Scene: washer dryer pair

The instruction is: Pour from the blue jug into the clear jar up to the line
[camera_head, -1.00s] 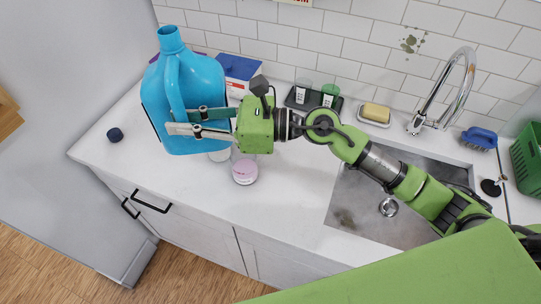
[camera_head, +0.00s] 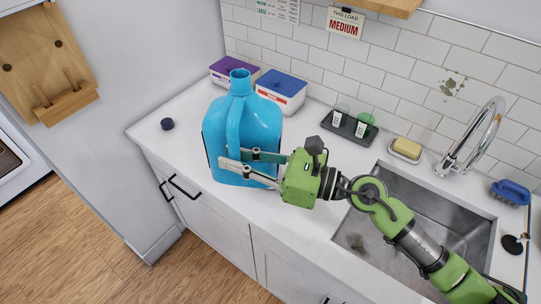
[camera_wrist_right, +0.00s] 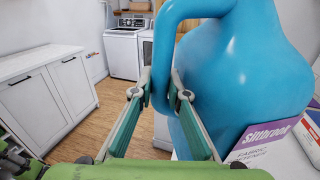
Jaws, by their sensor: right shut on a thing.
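The blue jug (camera_head: 262,128) stands upright over the left part of the counter, its mouth open at the top. My right gripper (camera_head: 232,158) is shut on the jug's handle. In the right wrist view the handle (camera_wrist_right: 165,45) passes between the two fingers, with the jug body (camera_wrist_right: 235,70) to the right. I cannot tell whether the jug's base touches the counter. I cannot make out the clear jar or its line in the current views; the jug and gripper cover part of the counter. My left gripper is not in view.
Two boxes, purple-topped (camera_head: 228,70) and blue-topped (camera_head: 282,90), stand behind the jug. A black tray (camera_head: 347,128) with small bottles, a yellow sponge (camera_head: 407,147) and the sink (camera_head: 460,215) are to the right. A dark cap (camera_head: 167,124) lies left. The counter's front left is clear.

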